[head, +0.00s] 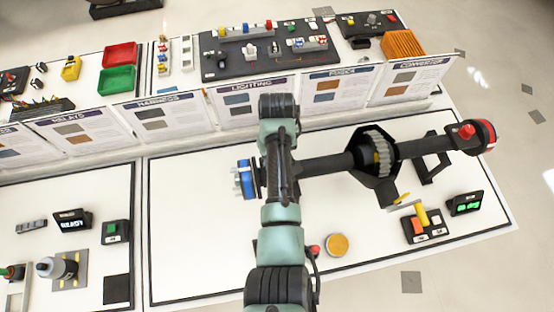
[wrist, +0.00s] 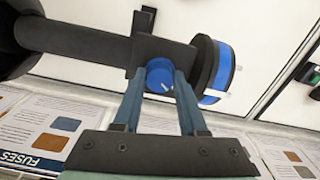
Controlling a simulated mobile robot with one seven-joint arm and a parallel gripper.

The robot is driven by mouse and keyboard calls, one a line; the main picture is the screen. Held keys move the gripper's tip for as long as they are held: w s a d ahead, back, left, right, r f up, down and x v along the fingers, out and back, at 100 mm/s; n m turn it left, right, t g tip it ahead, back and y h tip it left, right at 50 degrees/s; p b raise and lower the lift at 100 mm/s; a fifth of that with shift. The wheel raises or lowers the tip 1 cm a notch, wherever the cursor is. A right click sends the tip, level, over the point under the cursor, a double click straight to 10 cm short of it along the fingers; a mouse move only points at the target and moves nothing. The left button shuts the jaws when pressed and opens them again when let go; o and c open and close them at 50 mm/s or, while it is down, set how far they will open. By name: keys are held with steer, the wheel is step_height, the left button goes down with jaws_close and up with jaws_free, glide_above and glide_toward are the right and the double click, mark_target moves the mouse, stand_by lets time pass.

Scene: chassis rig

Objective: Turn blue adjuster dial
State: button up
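The blue adjuster dial (wrist: 160,76), a round knob with a small white mark, sits on a dark block (wrist: 165,48) of the axle in the wrist view. My gripper (wrist: 161,82) points at it, with one finger on each side of the dial. The fingers stand apart, and the dial shows between their tips. Whether the fingertips touch its sides is hard to tell. In the head view the dial and my fingers are hidden behind my arm.
The dark axle (head: 325,166) spans the white table, with a blue-banded hub (head: 246,180) at its left end and a red-topped hub (head: 484,136) at its right. Upright sign panels (head: 245,107) stand behind. A yellow disc (head: 337,245) and a button box (head: 422,225) lie in front.

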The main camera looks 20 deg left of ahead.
steer(key=o, duration=0.4)
steer(key=shift+r, duration=0.15)
step_height(320, 180, up, 13)
steer(key=shift+f, duration=0.1)
stand_by(0.7)
